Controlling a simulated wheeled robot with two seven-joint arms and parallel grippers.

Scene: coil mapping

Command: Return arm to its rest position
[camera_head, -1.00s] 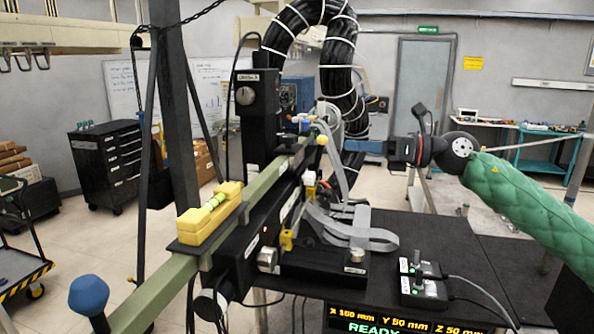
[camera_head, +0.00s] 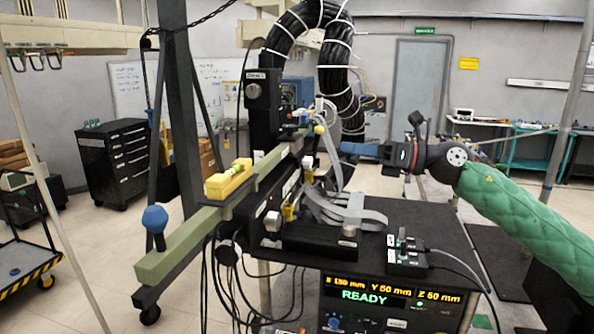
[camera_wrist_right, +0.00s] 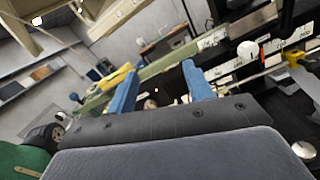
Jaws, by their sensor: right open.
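My right arm, in a green quilted sleeve (camera_head: 520,210), comes in from the right in the head view. Its right gripper (camera_head: 348,148) has blue fingers pointing left at the measuring rig. The fingers are seen side-on there, close in the picture to the rig's far end; contact cannot be told. In the right wrist view the two blue fingers of the gripper (camera_wrist_right: 159,70) stand wide apart with nothing held between them. The rig's olive rail (camera_head: 200,232) runs behind them. My left gripper is not in view.
The black table (camera_head: 435,232) carries the rig, grey ribbon cables (camera_head: 345,212) and a control box (camera_head: 407,262). A display (camera_head: 390,290) below reads READY. A black cable hose (camera_head: 340,65) arches near the gripper. A dark post (camera_head: 178,110) stands left.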

